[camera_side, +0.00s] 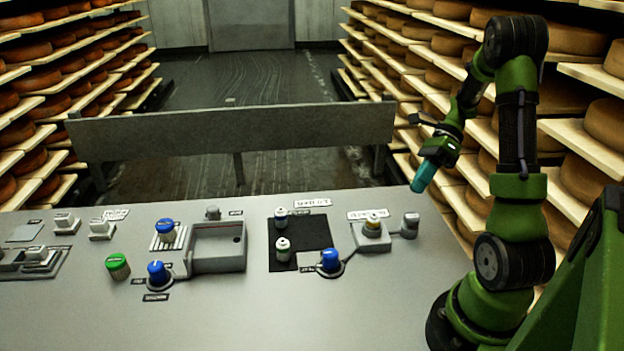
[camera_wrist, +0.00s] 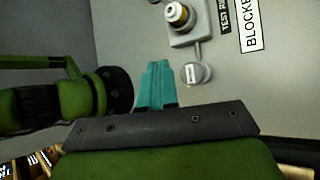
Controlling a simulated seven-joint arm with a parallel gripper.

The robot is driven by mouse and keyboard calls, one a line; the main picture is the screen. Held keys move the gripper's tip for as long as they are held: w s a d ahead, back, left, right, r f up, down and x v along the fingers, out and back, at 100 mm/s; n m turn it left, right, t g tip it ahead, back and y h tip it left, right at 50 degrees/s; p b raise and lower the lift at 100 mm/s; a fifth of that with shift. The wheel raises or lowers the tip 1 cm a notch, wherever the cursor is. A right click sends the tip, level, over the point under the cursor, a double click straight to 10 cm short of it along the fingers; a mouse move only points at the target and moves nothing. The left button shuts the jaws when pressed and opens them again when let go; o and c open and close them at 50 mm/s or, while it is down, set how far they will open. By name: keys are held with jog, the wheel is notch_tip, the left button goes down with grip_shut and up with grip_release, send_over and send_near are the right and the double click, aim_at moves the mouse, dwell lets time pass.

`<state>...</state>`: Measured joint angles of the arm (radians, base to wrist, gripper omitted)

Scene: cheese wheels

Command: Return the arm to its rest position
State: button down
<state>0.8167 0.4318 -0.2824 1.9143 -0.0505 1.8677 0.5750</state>
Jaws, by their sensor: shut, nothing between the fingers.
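My gripper (camera_side: 424,177) has teal fingers and hangs at the end of my green arm, above the right back edge of the grey worktop (camera_side: 370,290). The fingers are together and hold nothing. In the wrist view my gripper (camera_wrist: 158,72) points toward the worktop, with its fingertips short of a small round grey fixture (camera_wrist: 194,73). That fixture stands near the right edge in the side view (camera_side: 410,224). My gripper is apart from everything on the worktop.
A grey block with a yellow-ringed vial (camera_side: 373,222) stands near my gripper. A black mat (camera_side: 314,232), blue knobs (camera_side: 330,259), a grey tray (camera_side: 217,264) and a green knob (camera_side: 117,266) lie further left. Shelves of cheese wheels (camera_side: 606,128) stand close behind my arm. The worktop's front is clear.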

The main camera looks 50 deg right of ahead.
jog(key=shift+s+d+f+n, duration=0.1)
jog(key=shift+d+f+n, duration=0.1)
jog(key=shift+f+n, duration=0.1)
jog(key=n, duration=0.1)
jog(key=n+h, duration=0.1)
jog(key=a+n, duration=0.1)
jog(key=shift+s+f+g+h, duration=0.25)
jog(key=shift+f+g+h, duration=0.05)
jog(key=shift+f+h, duration=0.1)
jog(key=a+r+n+t+h, duration=0.1)
jog(key=a+r+n+t, duration=0.1)
jog(key=a+r+n, duration=0.2)
jog(key=w+a+r+n+t+h, duration=0.1)
jog(key=a+r+n, duration=0.4)
jog(key=a+n, duration=0.5)
jog(key=w+a+r+n+t+h, duration=0.1)
jog(key=a+r+n+t+h, duration=0.2)
jog(key=a+n, duration=0.4)
jog(key=shift+w+a+r, duration=0.2)
jog(key=shift+a+r, duration=0.5)
jog(key=shift+a, duration=0.2)
